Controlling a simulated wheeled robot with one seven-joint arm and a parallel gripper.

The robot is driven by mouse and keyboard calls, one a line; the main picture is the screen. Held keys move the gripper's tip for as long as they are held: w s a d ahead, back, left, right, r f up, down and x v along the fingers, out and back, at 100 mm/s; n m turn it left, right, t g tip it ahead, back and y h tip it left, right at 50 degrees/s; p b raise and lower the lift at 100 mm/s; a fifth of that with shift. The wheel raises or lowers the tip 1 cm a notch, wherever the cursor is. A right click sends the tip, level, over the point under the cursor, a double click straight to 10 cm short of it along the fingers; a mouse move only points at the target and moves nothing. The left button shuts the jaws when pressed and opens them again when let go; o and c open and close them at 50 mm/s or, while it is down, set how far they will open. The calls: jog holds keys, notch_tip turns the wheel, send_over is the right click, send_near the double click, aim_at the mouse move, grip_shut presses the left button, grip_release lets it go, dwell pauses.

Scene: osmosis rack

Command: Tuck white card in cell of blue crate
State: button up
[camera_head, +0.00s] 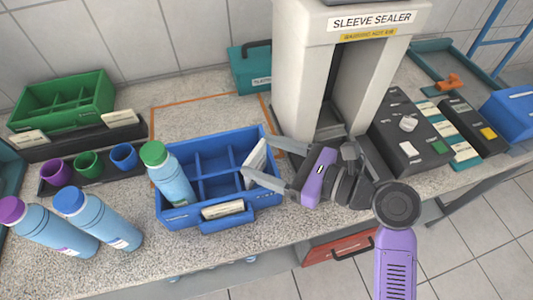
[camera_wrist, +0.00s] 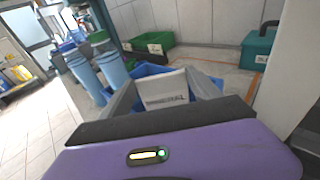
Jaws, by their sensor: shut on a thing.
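The white card (camera_head: 255,163) stands roughly upright at the right side of the blue crate in the head view. It also shows between my fingers in the wrist view (camera_wrist: 165,90), with dark print on it. My gripper (camera_head: 258,160) is shut on the card, coming in from the right. The blue crate (camera_head: 228,211) sits on the counter and is divided into cells. A blue bottle with a green cap (camera_head: 172,178) stands in its left part; the other visible cells look empty. I cannot tell how deep the card's lower edge is in the right cell.
Two blue bottles (camera_head: 110,222) stand left of the crate. A cup rack (camera_head: 90,172) and a green crate (camera_head: 62,102) are behind them. The sleeve sealer (camera_head: 300,70) stands close behind my gripper. A dark control box (camera_head: 405,135) is to the right.

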aim_at(257, 163)
jog(key=shift+f+b, duration=0.5)
jog(key=shift+f, duration=1.45)
dwell(1.1)
jog(key=o, duration=1.8)
jog(key=shift+o, duration=0.2)
jog(key=shift+r, duration=0.2)
jog(key=shift+r+p, duration=0.35)
jog(key=shift+p, duration=0.4)
jog(key=shift+r+p, duration=1.15)
jog(key=shift+p, duration=0.3)
jog(key=shift+r+p, duration=0.35)
jog(key=shift+p, duration=0.1)
jog(key=shift+r+p, duration=1.45)
jog(key=shift+p, duration=0.5)
